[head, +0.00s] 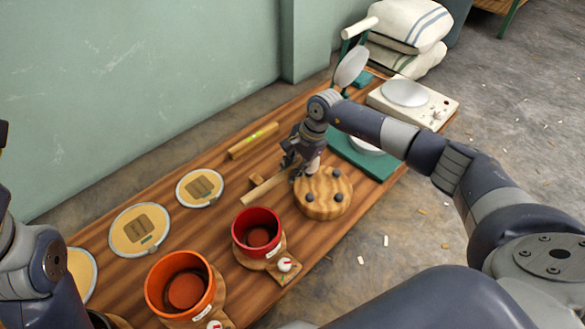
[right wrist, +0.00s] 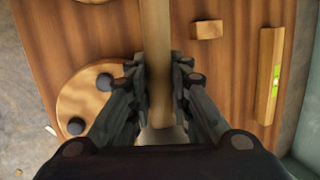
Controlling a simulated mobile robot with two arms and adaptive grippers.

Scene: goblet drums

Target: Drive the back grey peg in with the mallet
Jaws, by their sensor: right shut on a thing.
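The round wooden block (head: 322,206) stands on the bench with several dark grey pegs in its top, such as the front peg (head: 309,197) and the right peg (head: 340,196). The right wrist view shows part of the block (right wrist: 84,97) with pegs too. My right gripper (head: 291,162) is shut on the wooden mallet handle (right wrist: 155,28), just behind and left of the block.
A red drum (head: 257,219) and an orange drum (head: 157,285) stand front left. Round drum skins (head: 201,174) lie behind them.

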